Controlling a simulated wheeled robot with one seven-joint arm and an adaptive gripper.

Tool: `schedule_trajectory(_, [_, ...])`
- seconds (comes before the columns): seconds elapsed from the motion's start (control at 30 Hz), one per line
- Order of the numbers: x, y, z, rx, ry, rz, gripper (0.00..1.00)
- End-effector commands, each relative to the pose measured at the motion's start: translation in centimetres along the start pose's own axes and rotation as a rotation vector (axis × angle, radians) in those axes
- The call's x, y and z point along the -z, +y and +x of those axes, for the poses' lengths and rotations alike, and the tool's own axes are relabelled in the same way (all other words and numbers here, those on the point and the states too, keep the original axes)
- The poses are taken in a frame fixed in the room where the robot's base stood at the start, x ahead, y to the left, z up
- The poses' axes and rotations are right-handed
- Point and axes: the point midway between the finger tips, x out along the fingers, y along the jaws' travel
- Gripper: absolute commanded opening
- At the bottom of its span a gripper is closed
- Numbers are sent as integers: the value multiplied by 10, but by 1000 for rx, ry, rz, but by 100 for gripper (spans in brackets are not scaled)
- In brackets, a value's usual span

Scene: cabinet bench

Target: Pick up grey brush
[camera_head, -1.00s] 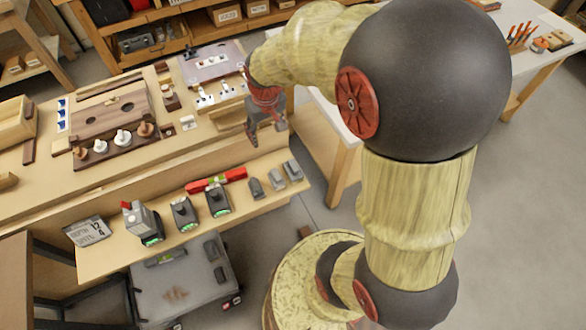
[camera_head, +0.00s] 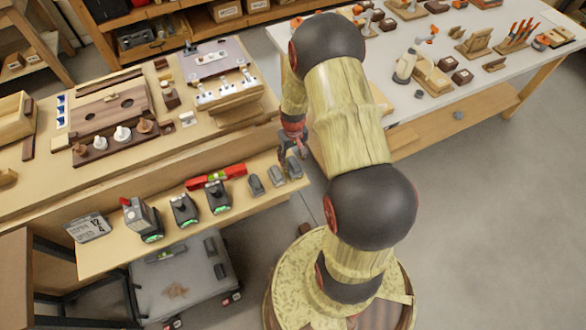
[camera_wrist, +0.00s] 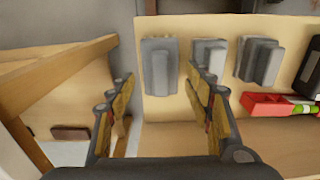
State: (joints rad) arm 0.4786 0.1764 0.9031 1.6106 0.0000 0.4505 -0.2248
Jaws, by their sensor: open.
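Three small grey blocky pieces sit in a row at the right end of the lower wooden shelf: a darker one (camera_head: 256,186), a middle one (camera_head: 276,177) and a right-hand one (camera_head: 295,169). I cannot tell for sure which is the grey brush; no bristles show. My gripper (camera_head: 291,155) is open and empty above the shelf's right end. In the wrist view, the right-hand grey piece (camera_wrist: 160,68) shows ahead of the gap between my open fingers (camera_wrist: 158,88). The middle piece (camera_wrist: 208,62) is partly behind the right finger.
A red level (camera_head: 216,177) and several dark tool-like blocks (camera_head: 184,211) stand farther left on the shelf (camera_head: 160,258). The upper bench (camera_head: 215,140) rises behind. A white table (camera_head: 440,110) stands to the right. Open floor (camera_head: 480,230) lies right of my base.

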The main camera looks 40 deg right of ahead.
Motion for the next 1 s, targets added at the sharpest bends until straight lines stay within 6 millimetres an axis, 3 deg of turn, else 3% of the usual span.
schedule_trajectory(0.1, [-1,-1,23,1,-3,0,52])
schedule_trajectory(0.27, [-1,-1,40,0,-2,0,52])
schedule_trajectory(0.5, [-1,-1,40,0,-1,0,52])
schedule_trajectory(1.0, [-1,-1,40,0,-1,0,23])
